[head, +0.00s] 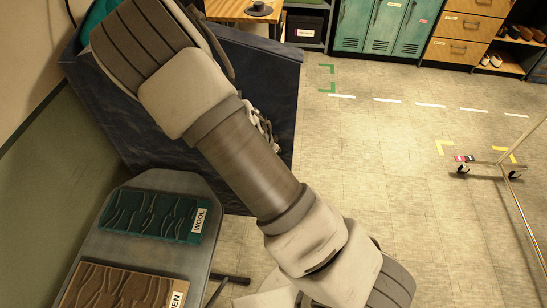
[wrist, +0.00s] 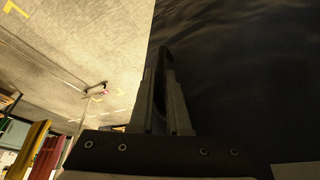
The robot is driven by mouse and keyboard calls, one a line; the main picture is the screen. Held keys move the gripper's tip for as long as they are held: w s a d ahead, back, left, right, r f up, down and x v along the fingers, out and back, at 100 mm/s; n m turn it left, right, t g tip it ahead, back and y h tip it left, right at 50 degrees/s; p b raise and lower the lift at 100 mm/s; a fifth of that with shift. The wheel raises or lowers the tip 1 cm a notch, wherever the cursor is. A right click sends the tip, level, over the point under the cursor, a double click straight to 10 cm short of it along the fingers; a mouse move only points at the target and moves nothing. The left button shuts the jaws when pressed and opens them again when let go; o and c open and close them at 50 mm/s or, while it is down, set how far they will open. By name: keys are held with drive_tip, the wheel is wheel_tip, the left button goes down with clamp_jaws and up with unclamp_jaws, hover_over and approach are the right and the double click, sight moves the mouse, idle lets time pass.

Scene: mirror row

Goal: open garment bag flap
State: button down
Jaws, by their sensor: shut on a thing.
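The dark navy garment bag (head: 272,75) stands at the upper left of the head view, partly covered by my arm. In the wrist view its dark, rippled cloth (wrist: 255,70) fills the right side. My gripper (wrist: 166,85) is up against the bag in the wrist view. Its two fingers are shut on a dark, narrow edge of the garment bag flap (wrist: 165,55) that rises between them. In the head view my arm mostly hides the gripper and the held part. How far the flap stands open cannot be told.
A grey board (head: 113,240) with a green WOOL panel (head: 152,214) and a brown panel (head: 120,288) is at the lower left. Green lockers (head: 382,27) and wooden drawers (head: 462,40) line the back. A wheeled rail (head: 513,190) stands right. The middle floor is clear.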

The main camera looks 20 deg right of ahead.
drive_tip(key=c, duration=1.2)
unclamp_jaws()
drive_tip(key=shift+o, duration=0.2)
drive_tip(key=shift+r, duration=0.15)
drive_tip(key=p+v, duration=0.3)
drive_tip(key=v, duration=1.4)
drive_tip(key=shift+p, duration=0.3)
drive_tip(key=shift+r, duration=0.1)
